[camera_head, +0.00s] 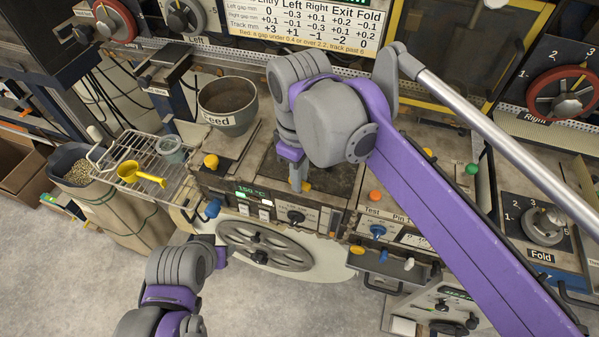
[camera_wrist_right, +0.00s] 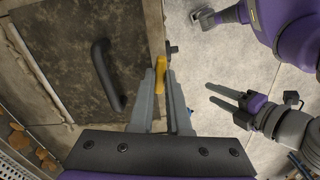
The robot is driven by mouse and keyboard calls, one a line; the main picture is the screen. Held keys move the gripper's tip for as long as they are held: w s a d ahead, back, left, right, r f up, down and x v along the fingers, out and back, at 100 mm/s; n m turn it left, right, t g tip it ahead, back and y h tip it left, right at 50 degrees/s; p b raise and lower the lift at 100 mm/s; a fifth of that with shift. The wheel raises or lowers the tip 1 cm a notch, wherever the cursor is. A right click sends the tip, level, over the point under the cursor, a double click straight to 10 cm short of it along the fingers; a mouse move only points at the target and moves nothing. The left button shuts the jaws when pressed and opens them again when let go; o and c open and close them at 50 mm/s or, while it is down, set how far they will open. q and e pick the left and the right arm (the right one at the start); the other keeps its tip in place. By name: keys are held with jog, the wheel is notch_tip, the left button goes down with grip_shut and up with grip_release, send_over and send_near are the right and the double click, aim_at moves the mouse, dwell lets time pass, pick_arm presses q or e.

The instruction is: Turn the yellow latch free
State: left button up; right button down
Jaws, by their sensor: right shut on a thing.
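The yellow latch (camera_head: 307,187) is a small yellow tab at the front edge of the machine's dark top plate, largely hidden behind my right gripper in the head view. My right gripper (camera_head: 299,186) points down at it. In the right wrist view the latch (camera_wrist_right: 160,80) sits between the two grey fingers of my right gripper (camera_wrist_right: 157,70), which are shut on it. My left gripper (camera_wrist_right: 208,92) is off to the right in the wrist view, its fingers apart and empty, away from the latch. In the head view the left arm is at the lower left.
A black curved handle (camera_wrist_right: 106,75) stands on the plate beside my right gripper. The Feed pot (camera_head: 228,108) is to the left, with a wire rack (camera_head: 150,180) holding a yellow scoop (camera_head: 140,174). A handwheel (camera_head: 265,246) is below the front panel. Open floor lies in front.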

jog(key=shift+n, duration=1.1)
jog(key=c, duration=0.9)
grip_release()
notch_tip(320, 180, up, 11)
jog(key=shift+f+p, duration=0.1)
jog(key=shift+p, duration=0.35)
